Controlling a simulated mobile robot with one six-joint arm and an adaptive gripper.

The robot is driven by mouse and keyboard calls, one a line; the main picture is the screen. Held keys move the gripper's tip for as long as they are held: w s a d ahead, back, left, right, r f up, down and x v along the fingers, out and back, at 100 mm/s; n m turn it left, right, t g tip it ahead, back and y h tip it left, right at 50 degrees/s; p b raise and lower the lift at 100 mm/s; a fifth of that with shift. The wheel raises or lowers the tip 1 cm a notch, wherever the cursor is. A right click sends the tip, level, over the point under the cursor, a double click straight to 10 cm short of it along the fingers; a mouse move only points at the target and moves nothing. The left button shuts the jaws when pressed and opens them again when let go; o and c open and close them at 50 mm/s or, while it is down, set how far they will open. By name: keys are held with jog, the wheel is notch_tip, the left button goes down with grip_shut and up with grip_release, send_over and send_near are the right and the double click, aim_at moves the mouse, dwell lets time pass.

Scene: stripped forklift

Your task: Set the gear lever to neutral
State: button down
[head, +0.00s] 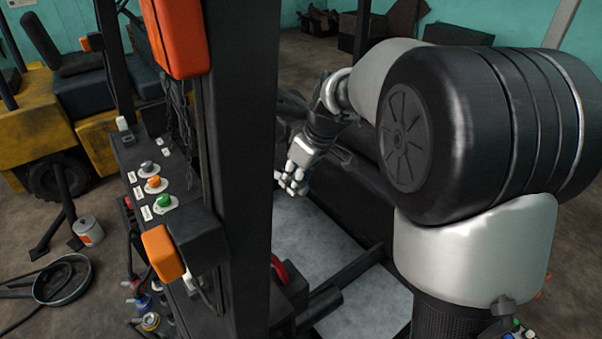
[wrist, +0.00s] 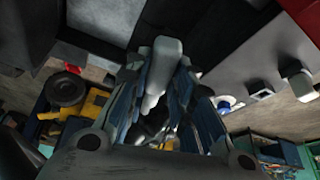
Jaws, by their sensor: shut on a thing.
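My gripper (head: 292,180) is just right of the thick dark upright post in the head view. In the wrist view, its two fingers (wrist: 160,105) are closed around a pale grey handle (wrist: 163,62), which looks like the gear lever. The handle's rounded end sticks out between the fingers. The lever's base cannot be made out, and its position marking is not readable. In the head view the post and my gripper hide most of the lever.
The dark post (head: 236,170) stands close left of my gripper. Beyond it is a control panel with grey, orange and green knobs (head: 163,201). A red curved handle (head: 281,272) is below. Light floor plate (head: 312,235) lies under my arm. A yellow forklift (head: 45,125) stands behind left.

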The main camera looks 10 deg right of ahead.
jog(key=s+a+m, duration=0.2)
jog(key=s+a, duration=0.1)
jog(key=a, duration=0.2)
jog(key=shift+s+a+m+t+h, duration=0.15)
jog(key=shift+a+m+t+h, duration=0.15)
jog(key=shift+a+m+h, duration=0.1)
jog(key=c, duration=1.4)
grip_release()
jog(key=shift+o, duration=0.2)
jog(key=v, duration=1.2)
